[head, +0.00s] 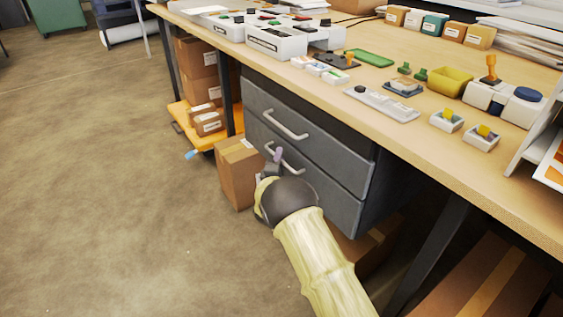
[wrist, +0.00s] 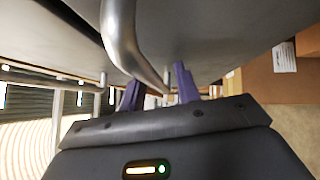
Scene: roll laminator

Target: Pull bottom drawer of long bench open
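The long bench (head: 430,165) has a grey drawer unit beneath it with two drawers showing. The bottom drawer (head: 325,180) looks closed, with its front about flush with the top drawer (head: 330,145). Its silver bar handle (head: 292,168) is partly hidden behind my gripper (head: 275,160). In the wrist view, the curved handle (wrist: 122,35) runs down toward the space between the two purple fingers of my gripper (wrist: 158,90). The fingers stand apart, one on each side of the bar, with a gap showing. I cannot tell whether either finger touches it.
A cardboard box (head: 238,172) stands on the floor just left of the drawer unit. An orange cart (head: 190,125) with boxes is behind it. A dark bench leg (head: 430,255) and more boxes (head: 480,285) are at the right. The floor at left is clear.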

